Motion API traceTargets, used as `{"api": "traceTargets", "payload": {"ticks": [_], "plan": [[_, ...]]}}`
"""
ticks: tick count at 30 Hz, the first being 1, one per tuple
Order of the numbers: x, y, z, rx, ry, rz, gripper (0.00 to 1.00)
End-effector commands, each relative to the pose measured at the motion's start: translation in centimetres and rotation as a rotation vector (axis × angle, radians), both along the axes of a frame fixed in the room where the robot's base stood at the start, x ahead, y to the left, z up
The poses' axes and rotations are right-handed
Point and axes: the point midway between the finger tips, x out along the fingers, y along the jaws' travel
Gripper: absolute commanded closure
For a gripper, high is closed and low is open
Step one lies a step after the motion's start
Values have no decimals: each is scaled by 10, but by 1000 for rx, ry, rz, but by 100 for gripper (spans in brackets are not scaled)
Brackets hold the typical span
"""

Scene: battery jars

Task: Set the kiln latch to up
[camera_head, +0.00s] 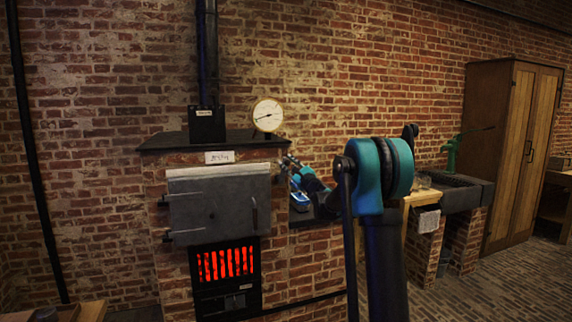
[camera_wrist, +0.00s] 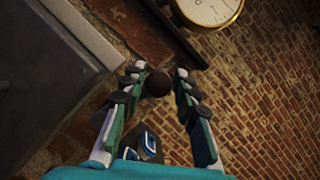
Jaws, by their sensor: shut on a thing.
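The kiln is a brick block with a grey metal door (camera_head: 218,208) and a glowing red grate below it. My gripper (camera_head: 285,163) is at the upper right corner of the door, with the arm reaching in from the right. In the wrist view, my gripper's fingers (camera_wrist: 158,76) stand on both sides of a dark round knob (camera_wrist: 157,84), which I take to be the kiln latch's end. The fingers are shut on it. The latch's stem is hidden in both views, so I cannot tell its exact angle.
A round white gauge (camera_head: 268,115) stands on the kiln top, close above my gripper. A blue-edged object (camera_head: 300,201) sits on the ledge right of the kiln. A black stovepipe (camera_head: 207,60) rises behind. A stone sink (camera_head: 455,192) and wooden cabinet (camera_head: 520,155) stand farther right.

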Motion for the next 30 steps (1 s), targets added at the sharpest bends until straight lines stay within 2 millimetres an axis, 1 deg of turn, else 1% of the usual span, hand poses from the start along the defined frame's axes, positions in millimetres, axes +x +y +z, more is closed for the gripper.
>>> {"api": "traceTargets", "payload": {"ticks": [1,13,14,15,17,26,30], "plan": [[0,-3,-4,-2,4,-7,100],[0,-3,-4,2,6,-7,100],[0,-3,-4,2,6,-7,66],[0,-3,-4,2,6,-7,61],[0,-2,-4,3,5,-6,54],[-1,-1,-2,6,3,-2,54],[-10,-6,-5,5,3,-2,54]]}}
